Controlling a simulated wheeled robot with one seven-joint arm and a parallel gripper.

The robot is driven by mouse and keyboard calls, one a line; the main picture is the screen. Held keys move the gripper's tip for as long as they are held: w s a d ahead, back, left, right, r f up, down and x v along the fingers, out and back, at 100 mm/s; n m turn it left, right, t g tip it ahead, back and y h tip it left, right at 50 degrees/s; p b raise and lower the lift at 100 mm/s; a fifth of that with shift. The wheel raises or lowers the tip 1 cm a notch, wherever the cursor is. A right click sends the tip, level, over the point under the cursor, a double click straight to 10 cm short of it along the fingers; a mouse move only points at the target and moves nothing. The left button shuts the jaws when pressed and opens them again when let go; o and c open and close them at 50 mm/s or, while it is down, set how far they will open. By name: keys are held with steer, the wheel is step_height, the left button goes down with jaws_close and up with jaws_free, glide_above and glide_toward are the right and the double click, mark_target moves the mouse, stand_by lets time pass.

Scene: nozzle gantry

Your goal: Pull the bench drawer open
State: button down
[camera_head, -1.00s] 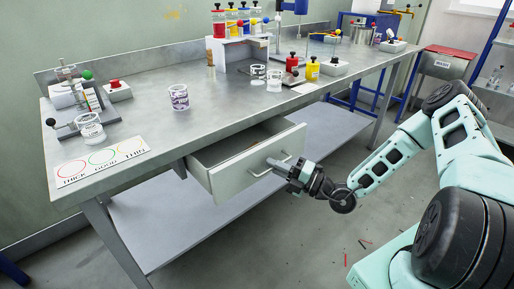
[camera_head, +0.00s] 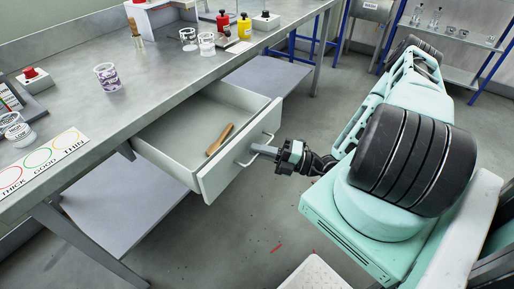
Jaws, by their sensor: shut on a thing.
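The bench drawer (camera_head: 208,173) is pulled well out from under the metal bench (camera_head: 118,113). Its inside shows, with a wooden-looking brown object (camera_head: 220,139) lying near the front. The drawer's pale front carries a bar handle (camera_head: 268,137). My gripper (camera_head: 257,149) is at the front of the drawer, shut on that handle. The exact contact of the fingertips is small in the picture.
A printed card with coloured circles (camera_head: 42,160) lies at the bench's front left edge. A labelled cup (camera_head: 107,77) and red and yellow bottles (camera_head: 244,27) stand on top. A lower shelf (camera_head: 130,205) is below. Floor (camera_head: 240,235) before the drawer is mostly clear.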

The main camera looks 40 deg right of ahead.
steer(key=c, duration=1.5)
jaws_free()
steer(key=shift+c, duration=0.2)
steer(key=shift+d, duration=0.1)
steer(key=b+v, duration=0.1)
steer(key=v, duration=1.6)
steer(key=shift+s+b, duration=0.15)
steer(key=shift+b, duration=0.25)
